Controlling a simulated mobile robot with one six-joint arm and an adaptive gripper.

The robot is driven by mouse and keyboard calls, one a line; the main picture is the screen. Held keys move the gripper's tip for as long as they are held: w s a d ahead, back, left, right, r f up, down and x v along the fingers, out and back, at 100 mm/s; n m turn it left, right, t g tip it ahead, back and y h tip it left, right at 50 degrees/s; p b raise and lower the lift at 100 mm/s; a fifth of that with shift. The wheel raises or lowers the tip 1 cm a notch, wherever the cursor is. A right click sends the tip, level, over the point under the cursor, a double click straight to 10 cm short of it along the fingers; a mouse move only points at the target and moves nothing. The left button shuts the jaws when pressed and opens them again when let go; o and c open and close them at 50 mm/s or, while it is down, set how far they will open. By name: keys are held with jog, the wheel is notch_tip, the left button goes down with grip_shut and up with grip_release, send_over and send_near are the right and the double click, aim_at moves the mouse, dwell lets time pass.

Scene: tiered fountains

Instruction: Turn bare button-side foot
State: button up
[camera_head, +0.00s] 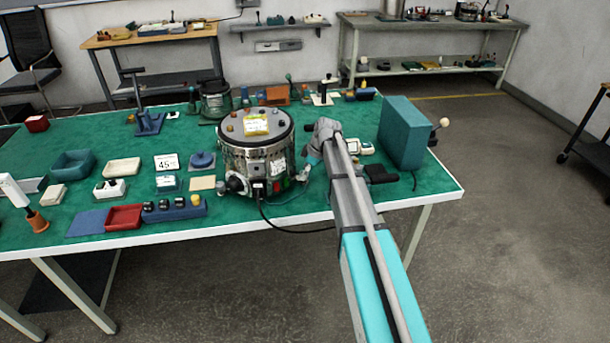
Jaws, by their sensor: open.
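A round metal drum-shaped unit (257,160) stands upright near the front middle of the green table. Its grey top carries a yellow label and several small coloured knobs. Red and green buttons (279,186) sit low on its front right, beside a black plug with a cable. The feet under the unit are too small and shadowed to tell apart, so I cannot tell which one is bare. My gripper (306,172) is at the unit's right side, close to the button side, and open. Its fingertips are small in view, and I cannot tell whether they touch the unit.
A teal box (402,134) stands right of my arm. A blue block with dark knobs (174,209), a red tray (124,217) and other small items lie to the left. The black cable (288,228) hangs over the table's front edge. Open floor lies to the right.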

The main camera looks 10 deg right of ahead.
jog(key=shift+f, duration=0.1)
jog(key=shift+c, duration=0.2)
grip_shut()
dwell(1.9)
jog(key=shift+o, duration=0.2)
grip_release()
jog(key=p+v, duration=1.3)
jog(key=v, duration=0.1)
jog(key=s+a+f+m+h+b, duration=0.1)
jog(key=s+f+m+b, duration=0.2)
jog(key=s, duration=0.6)
jog(key=s+a+f+m+g+h+b, duration=0.1)
jog(key=s+f+m+b, duration=0.3)
jog(key=s, duration=0.6)
jog(key=s+a+f+m+h+b, duration=0.2)
jog(key=s+a+f+m+b, duration=0.1)
jog(key=s+m, duration=0.4)
notch_tip(320, 180, down, 2)
jog(key=shift+s+f+g+b, duration=0.25)
jog(key=shift+s+b, duration=0.25)
jog(key=shift+s, duration=0.7)
